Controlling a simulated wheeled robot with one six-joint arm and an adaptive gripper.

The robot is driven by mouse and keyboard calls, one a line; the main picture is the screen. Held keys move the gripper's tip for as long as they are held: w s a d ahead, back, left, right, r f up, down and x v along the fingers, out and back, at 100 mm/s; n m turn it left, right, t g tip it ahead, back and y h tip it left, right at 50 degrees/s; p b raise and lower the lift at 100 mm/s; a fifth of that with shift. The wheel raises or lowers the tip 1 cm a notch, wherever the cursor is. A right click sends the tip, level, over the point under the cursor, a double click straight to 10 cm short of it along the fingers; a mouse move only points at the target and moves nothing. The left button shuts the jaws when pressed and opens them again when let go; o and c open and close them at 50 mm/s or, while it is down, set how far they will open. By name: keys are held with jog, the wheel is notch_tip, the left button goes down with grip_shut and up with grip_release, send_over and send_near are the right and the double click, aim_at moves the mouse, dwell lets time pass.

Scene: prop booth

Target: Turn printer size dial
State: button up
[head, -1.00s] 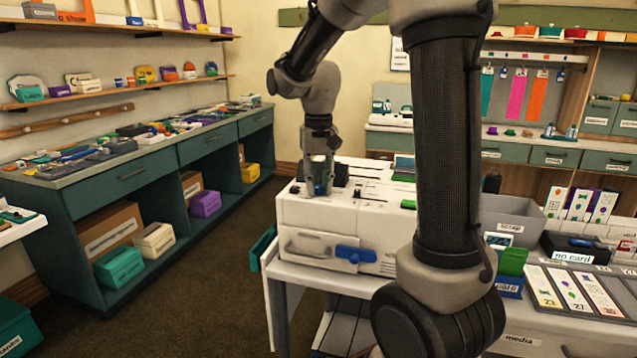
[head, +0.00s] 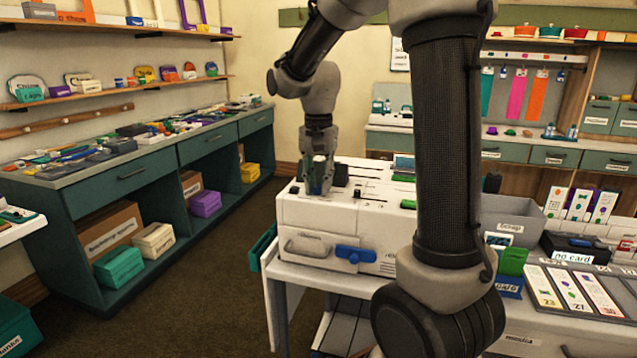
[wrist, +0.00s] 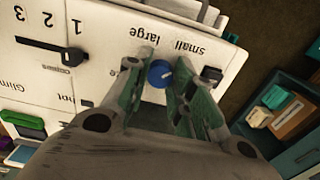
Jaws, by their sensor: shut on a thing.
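The white printer (head: 300,213) stands on a cart in the head view. Its size dial (wrist: 160,73) is a round blue knob in the wrist view, beside the upside-down printed words "small" and "large". My gripper (wrist: 161,68) is shut on the dial, with one finger on each side of it. In the head view my gripper (head: 318,187) points straight down onto the printer's top near its left end. The fingers and the view angle largely hide the dial there. I cannot clearly make out where the dial's pointer stands.
A slot with a black slider and the word "copies" (wrist: 50,47) lies left of the dial in the wrist view. A blue handle (head: 355,254) is on the printer's front. A grey bin (head: 513,216) stands to the right. Floor is clear to the left.

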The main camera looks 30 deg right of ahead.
aim_at(317, 186)
jog(key=o, duration=1.1)
jog(key=shift+c, duration=0.2)
notch_tip(317, 186, up, 12)
jog(key=s+f+n+t, duration=0.2)
jog(key=s+f+n, duration=0.1)
jog(key=s, duration=0.7)
jog(key=s+d+f+n+t, duration=0.1)
jog(key=s+f+n+t, duration=0.1)
jog(key=s+n, duration=0.4)
jog(key=s+f, duration=0.1)
jog(key=s, duration=0.4)
jog(key=shift+s+d+f, duration=0.15)
jog(key=shift+s+f, duration=0.15)
jog(key=shift+f, duration=0.05)
